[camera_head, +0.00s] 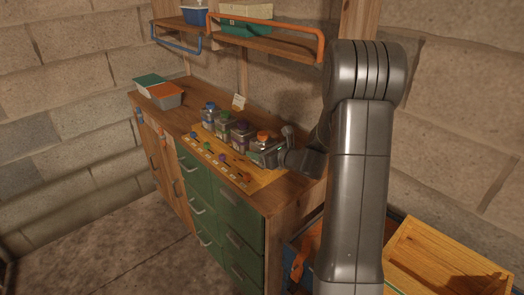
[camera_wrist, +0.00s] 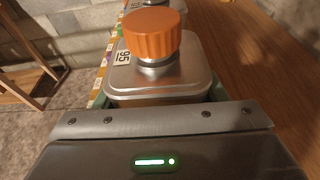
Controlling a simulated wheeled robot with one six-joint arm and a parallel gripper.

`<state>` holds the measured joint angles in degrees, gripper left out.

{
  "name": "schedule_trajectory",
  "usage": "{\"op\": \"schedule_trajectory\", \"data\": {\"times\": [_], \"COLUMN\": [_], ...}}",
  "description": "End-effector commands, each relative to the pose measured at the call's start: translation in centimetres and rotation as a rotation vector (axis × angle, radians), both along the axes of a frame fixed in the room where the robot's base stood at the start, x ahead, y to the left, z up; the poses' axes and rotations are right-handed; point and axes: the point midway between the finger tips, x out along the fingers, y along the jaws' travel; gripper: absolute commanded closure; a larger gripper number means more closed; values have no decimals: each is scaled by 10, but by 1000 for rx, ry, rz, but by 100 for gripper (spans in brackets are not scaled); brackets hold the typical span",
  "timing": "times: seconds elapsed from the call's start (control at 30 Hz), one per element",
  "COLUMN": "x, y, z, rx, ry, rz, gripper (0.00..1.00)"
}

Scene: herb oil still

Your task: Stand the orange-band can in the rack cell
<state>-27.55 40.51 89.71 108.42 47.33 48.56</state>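I cannot make out a rack cell for certain.
Small coloured pieces lie along the front of the yellow board (camera_head: 263,179). Bins (camera_head: 166,95) stand farther back. A shelf (camera_head: 265,42) hangs above. A wooden crate (camera_head: 430,250) is at lower right.

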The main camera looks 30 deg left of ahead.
Motion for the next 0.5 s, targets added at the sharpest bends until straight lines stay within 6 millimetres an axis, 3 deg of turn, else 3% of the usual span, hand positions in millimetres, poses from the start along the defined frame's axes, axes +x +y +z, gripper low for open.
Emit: {"op": "schedule_trajectory", "data": {"times": [0.03,0.1,0.5], "x": [0,0,-1], "y": [0,0,-8], "z": [1,1,1], "rx": [1,1,-2], "ry": [-1,-1,0], "rz": [0,0,-2], "gripper": [25,11,11]}}
